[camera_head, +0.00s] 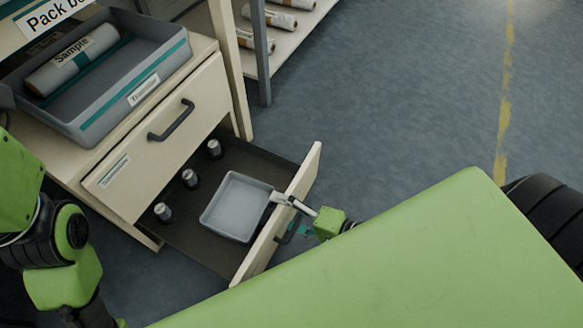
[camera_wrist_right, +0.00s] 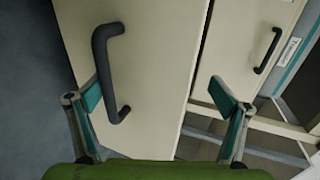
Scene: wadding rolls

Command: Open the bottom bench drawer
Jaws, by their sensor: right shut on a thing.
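The bottom bench drawer (camera_head: 182,232) is pulled well out, its cream front (camera_head: 300,190) standing clear of the bench. In the head view one finger overlaps the top edge of the front, and the handle is partly hidden. My left arm shows at the left; its gripper is not in view.
A grey tray (camera_head: 240,206) and several small dark cylinders (camera_head: 190,179) sit in the open drawer. The upper drawer (camera_head: 150,160) is shut. A grey bin (camera_head: 75,121) with a wrapped roll (camera_head: 75,60) stands on the bench. A shelf (camera_head: 315,20) holds rolls behind. The floor (camera_head: 400,100) beyond is clear.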

